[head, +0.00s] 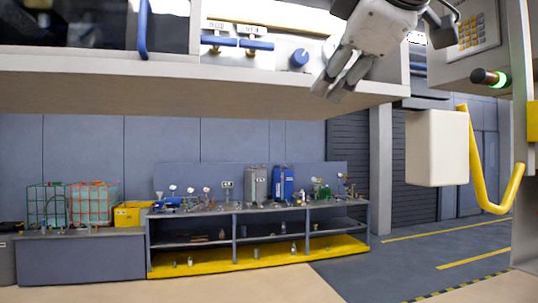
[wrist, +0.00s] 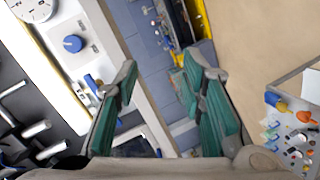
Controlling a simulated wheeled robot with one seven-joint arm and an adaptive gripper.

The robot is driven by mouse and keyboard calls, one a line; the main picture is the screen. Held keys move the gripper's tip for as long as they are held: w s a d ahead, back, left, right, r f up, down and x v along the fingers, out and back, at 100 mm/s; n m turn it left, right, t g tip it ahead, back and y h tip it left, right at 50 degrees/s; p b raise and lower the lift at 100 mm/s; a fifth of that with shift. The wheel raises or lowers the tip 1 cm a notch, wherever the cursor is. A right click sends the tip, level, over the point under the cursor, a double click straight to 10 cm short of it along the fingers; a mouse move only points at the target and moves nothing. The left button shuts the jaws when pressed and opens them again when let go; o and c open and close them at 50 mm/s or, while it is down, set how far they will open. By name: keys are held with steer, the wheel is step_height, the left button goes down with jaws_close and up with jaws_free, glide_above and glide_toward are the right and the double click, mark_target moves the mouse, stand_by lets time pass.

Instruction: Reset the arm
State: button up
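My gripper (head: 329,90) hangs at the top of the head view, fingers pointing down and left, in front of the white machine panel (head: 318,42). In the wrist view my gripper (wrist: 163,72) has its two green-padded fingers spread well apart, with nothing between them. The blue knob (head: 299,58) is on the panel left of the fingers and apart from them in the picture. The knob also shows at the upper left of the wrist view (wrist: 73,44). My arm beyond the gripper is mostly cut off by the top edge.
Blue-handled valves (head: 256,45) are left of the knob. A keypad box (head: 470,40), white box (head: 437,148) and yellow rail (head: 482,180) stand to the right. A workbench (head: 250,208) with bottles and fittings is farther back. A tray of small parts (wrist: 300,125) shows at the wrist view's right.

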steer(key=s+d+f+m+g+h, duration=0.1)
steer(key=s+d+f+m+g, duration=0.2)
steer(key=f, duration=1)
steer(key=s+d+f+m+g+h, duration=0.1)
steer(key=s+d+f+m+g, duration=0.2)
steer(key=f, duration=1.1)
steer(key=s+d+f+m+g, duration=0.3)
steer(key=s+f+m, duration=0.4)
steer(key=f+m, duration=0.3)
step_height(320, 180, down, 4)
steer(key=shift+d+r+h+b, duration=0.25)
steer(key=shift+d+h+b, duration=0.05)
steer(key=shift+h, duration=0.1)
